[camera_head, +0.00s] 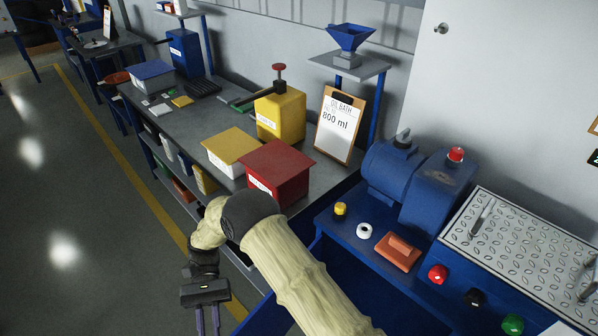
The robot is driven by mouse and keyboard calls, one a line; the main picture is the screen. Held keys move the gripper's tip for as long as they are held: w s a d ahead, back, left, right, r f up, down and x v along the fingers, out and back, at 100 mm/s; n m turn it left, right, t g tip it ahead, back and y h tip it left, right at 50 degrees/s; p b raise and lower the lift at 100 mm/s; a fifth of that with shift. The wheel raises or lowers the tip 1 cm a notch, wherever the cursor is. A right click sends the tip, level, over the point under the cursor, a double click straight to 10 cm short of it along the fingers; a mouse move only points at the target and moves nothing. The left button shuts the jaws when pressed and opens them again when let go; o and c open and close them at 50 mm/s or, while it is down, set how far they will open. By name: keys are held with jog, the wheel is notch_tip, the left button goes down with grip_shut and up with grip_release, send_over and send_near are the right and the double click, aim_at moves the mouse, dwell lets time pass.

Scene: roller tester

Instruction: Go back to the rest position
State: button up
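My arm reaches from the lower middle of the head view up and to the left, then bends down. My gripper (208,321) hangs at its end over the grey floor, near the bottom edge of the picture. Its two thin fingers point down and stand apart, with nothing seen between them. The very tips run to the picture's edge. The gripper is left of the blue tester and in front of the workbench, apart from both as far as I can tell.
The grey workbench (215,120) carries a red box (275,170), a yellow-lidded box (230,148), a yellow can (281,115) and a clipboard (339,125) reading 800 ml. The blue tester (385,183) with coloured buttons stands right of my arm. Open floor (80,190) lies left.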

jog(key=w+d+r+m+t+y, duration=0.15)
jog(key=w+d+r+t, duration=0.3)
jog(key=d, duration=0.45)
jog(key=w+d+r+m+t+y, duration=0.1)
jog(key=w+d+r+t+y, duration=0.25)
jog(key=w+d, duration=0.35)
jog(key=s+d+r+t, duration=0.1)
jog(key=d+r+t, duration=0.15)
jog(key=d, duration=0.45)
jog(key=s+d+r+t+h, duration=0.1)
jog(key=s+d+r+t, duration=0.1)
jog(key=d+t, duration=0.3)
jog(key=s+d+r+t, duration=0.1)
jog(key=d+r+t, duration=0.1)
jog(key=d, duration=0.6)
notch_tip(320, 180, down, 22)
jog(key=f+b, duration=0.1)
jog(key=b, duration=2.1)
notch_tip(320, 180, up, 28)
jog(key=p, duration=2.7)
jog(key=shift+m, duration=0.25)
